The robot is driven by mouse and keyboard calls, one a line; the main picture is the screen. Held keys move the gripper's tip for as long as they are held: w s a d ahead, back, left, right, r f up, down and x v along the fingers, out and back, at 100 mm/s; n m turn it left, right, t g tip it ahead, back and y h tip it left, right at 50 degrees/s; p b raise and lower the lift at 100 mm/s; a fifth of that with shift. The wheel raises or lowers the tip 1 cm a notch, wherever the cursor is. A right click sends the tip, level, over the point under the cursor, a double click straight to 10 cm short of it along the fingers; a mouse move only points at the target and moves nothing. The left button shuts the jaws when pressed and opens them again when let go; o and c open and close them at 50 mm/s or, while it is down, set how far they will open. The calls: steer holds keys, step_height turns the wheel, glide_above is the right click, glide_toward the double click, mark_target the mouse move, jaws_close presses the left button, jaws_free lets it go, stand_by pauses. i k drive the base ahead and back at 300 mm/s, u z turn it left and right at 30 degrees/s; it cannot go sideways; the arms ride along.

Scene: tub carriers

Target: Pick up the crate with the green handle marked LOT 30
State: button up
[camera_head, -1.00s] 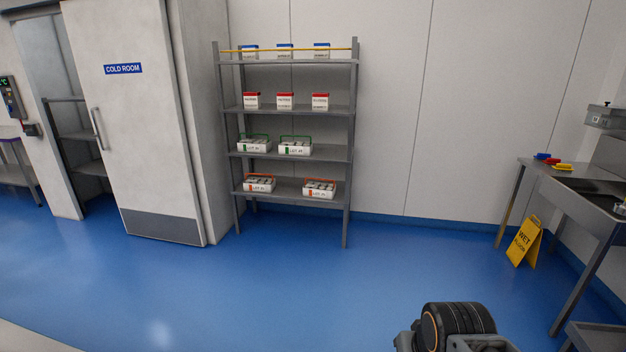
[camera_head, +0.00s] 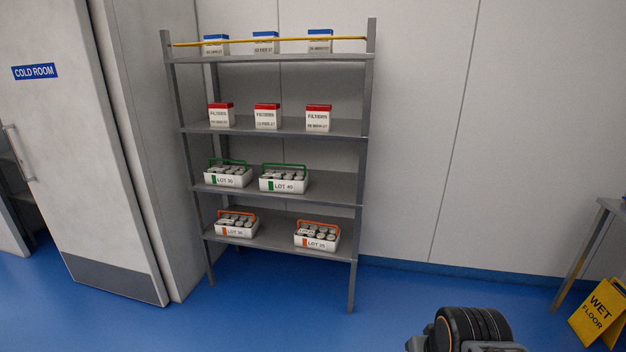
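The crate with the green handle marked LOT 30 (camera_head: 228,181) stands on the left of the third shelf from the top. It is white, with a green patch, and holds several light tubs. A second green-handled crate, marked LOT 40 (camera_head: 284,186), stands just right of it. On the shelf below are two orange-handled crates, the left one (camera_head: 236,230) with a label that seems to read LOT 30, the right one (camera_head: 317,241) LOT 25. Part of my arm shows at the bottom right, away from the shelves; my gripper's fingers are not visible.
The grey shelf unit (camera_head: 361,190) stands against the wall, right of the cold room door (camera_head: 90,150). Red-topped boxes (camera_head: 267,117) and blue-topped boxes (camera_head: 265,43) fill the upper shelves. A yellow wet floor sign (camera_head: 597,311) stands at right. The blue floor before the shelves is clear.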

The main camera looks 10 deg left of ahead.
mark_target(218, 175)
steer(key=u, duration=0.25)
steer(key=i, duration=2.2)
steer(key=u, duration=1.4)
steer(key=i, duration=1.75)
steer(key=u, duration=1.05)
steer(key=i, duration=0.35)
steer(key=u, duration=0.05)
